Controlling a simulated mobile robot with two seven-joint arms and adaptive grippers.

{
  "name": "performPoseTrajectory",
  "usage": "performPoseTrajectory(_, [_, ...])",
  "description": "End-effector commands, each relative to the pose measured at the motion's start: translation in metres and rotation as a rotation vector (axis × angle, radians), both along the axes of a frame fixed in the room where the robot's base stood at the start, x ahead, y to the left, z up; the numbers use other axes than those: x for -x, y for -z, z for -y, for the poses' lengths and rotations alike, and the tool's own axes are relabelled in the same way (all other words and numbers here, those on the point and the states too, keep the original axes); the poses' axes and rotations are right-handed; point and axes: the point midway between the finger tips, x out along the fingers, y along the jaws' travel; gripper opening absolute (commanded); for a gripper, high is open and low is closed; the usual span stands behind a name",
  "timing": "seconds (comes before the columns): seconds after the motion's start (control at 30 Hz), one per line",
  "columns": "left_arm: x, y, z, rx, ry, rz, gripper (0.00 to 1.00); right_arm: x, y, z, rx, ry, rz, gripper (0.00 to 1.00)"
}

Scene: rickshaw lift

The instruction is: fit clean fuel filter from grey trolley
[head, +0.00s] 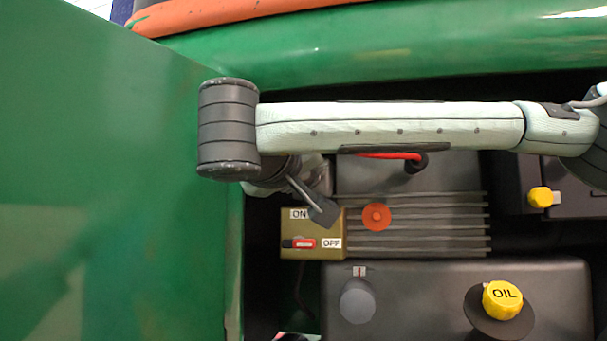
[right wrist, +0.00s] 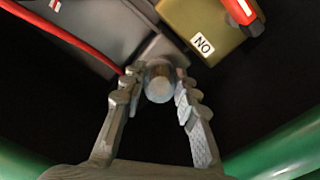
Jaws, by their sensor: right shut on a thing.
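My right gripper (right wrist: 157,78) is shut on a short grey cylinder (right wrist: 160,88), seen end-on between its ribbed fingers in the right wrist view. The cylinder looks like the fuel filter. A grey bracket-like part (right wrist: 163,48) lies just beyond it, beside the olive switch box. I cannot tell whether the cylinder touches that part. In the head view my right arm crosses the engine bay from the right. My right gripper (head: 300,185) is partly hidden under its wrist, at the upper left of the switch box. My left gripper and the grey trolley are not in view.
The olive ON/OFF box (head: 312,222) has a red switch (head: 298,243). Right of it is a ribbed grey block with an orange cap (head: 376,217). Below is a dark tank with a yellow OIL cap (head: 502,299). A green panel (head: 110,180) closes off the left.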

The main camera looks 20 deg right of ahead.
Motion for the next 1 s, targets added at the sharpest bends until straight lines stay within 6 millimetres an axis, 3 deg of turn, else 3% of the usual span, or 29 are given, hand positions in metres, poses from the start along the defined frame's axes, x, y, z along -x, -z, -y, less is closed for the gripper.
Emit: performPoseTrajectory(1.0, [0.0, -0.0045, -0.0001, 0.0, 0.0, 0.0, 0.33, -0.0052, -0.0004, 0.0038, 0.0, 0.0, 0.0, 0.04])
